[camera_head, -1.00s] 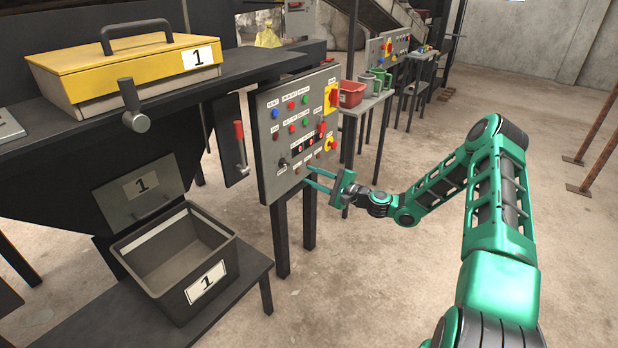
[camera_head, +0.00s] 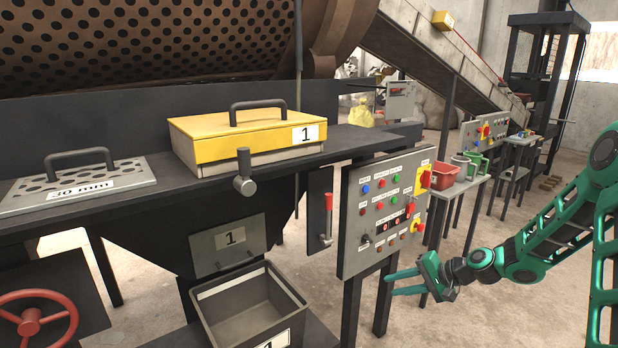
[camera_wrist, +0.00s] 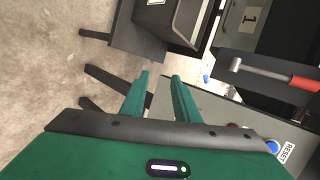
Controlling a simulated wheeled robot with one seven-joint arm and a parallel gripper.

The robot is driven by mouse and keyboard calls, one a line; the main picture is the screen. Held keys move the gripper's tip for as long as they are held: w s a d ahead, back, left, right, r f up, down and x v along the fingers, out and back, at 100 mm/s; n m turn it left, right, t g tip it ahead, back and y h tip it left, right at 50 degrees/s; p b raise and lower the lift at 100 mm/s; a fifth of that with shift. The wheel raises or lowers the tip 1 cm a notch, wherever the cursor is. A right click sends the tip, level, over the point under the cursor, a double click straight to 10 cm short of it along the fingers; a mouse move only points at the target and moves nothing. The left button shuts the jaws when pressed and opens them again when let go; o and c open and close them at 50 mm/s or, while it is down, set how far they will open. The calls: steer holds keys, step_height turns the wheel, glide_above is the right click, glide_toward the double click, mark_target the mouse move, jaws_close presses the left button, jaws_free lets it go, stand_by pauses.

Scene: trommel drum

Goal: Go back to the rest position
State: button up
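My gripper (camera_head: 403,281) is at the lower right in the head view, to the right of the lower part of the control panel (camera_head: 352,235). Its two green fingers are apart with nothing between them. In the wrist view my gripper (camera_wrist: 160,84) also shows both fingers spread and empty. The panel's corner with a blue button and a RESET label (camera_wrist: 287,153) lies to the right of the fingers there. I cannot tell the exact gap between fingers and panel.
A yellow-lidded box (camera_head: 235,138) marked 1 stands on the dark bench. A grey bin (camera_head: 247,308) sits below it. A red-handled lever (camera_head: 328,215) is left of the panel. A red valve wheel (camera_head: 30,318) is at the lower left.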

steer(key=s+d+r+n+g+h, duration=0.15)
steer(key=s+d+r+h, duration=0.35)
steer(key=s, duration=0.7)
steer(key=s+d+r+n+g+h, duration=0.1)
steer(key=s+d+r+g+h, duration=0.2)
steer(key=s+d+r, duration=0.7)
steer(key=s+r+m+g, duration=0.1)
steer(key=s+r, duration=0.1)
steer(key=s, duration=1.8)
steer(key=shift+s+a+r, duration=0.35)
steer(key=shift+s+r, duration=0.05)
steer(key=shift+m+g, duration=0.25)
steer(key=shift+w+f+h, duration=0.25)
steer(key=shift+w+h, duration=0.05)
steer(key=shift+w, duration=0.35)
steer(key=shift+c, duration=0.3)
